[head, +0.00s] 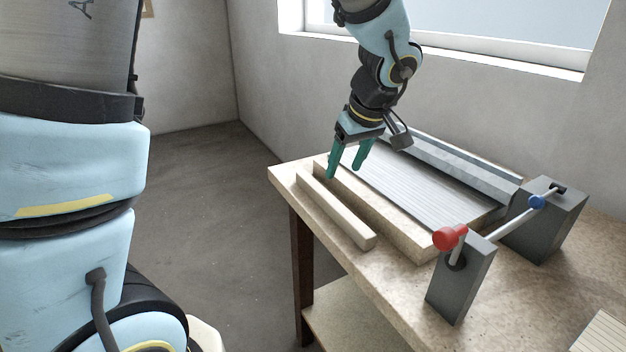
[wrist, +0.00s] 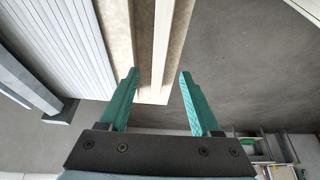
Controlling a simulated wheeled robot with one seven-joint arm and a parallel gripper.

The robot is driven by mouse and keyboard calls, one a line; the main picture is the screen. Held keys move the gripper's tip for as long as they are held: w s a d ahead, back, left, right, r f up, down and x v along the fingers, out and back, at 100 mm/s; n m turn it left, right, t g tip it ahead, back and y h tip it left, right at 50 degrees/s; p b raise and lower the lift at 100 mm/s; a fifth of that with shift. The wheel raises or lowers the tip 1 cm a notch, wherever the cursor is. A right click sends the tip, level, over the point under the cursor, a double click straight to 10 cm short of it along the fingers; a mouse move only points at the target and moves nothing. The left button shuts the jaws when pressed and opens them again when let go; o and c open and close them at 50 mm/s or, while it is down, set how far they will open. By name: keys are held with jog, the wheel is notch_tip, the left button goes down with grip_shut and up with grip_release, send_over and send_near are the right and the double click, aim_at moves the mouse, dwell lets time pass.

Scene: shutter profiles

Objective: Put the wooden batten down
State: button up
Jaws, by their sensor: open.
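The wooden batten (head: 335,208) is a pale, square-edged bar lying flat on the worktable, along its left edge. It lies beside the wooden side of the slatted panel's bed, with a narrow strip of tabletop between them. My gripper (head: 344,172) is open, with green fingers pointing down near the batten's far end. In the wrist view the batten (wrist: 161,45) runs away between the spread fingers of my gripper (wrist: 158,73), and neither finger visibly grips it. The exact height of the fingertips above the table is hard to tell.
A grey slatted panel (head: 425,185) lies in the bed right of the batten. The table (head: 385,290) has bare room in front. A window wall stands behind.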

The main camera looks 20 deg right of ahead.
jog(key=a+f+m+g, duration=0.1)
jog(key=a+f, duration=0.1)
jog(key=a, duration=1.3)
jog(key=a+f+m+g+h, duration=0.1)
jog(key=a+f+m+g, duration=0.1)
jog(key=a, duration=1.4)
jog(key=shift+w+f, duration=0.2)
jog(key=shift+f, duration=0.35)
jog(key=shift+c, duration=0.3)
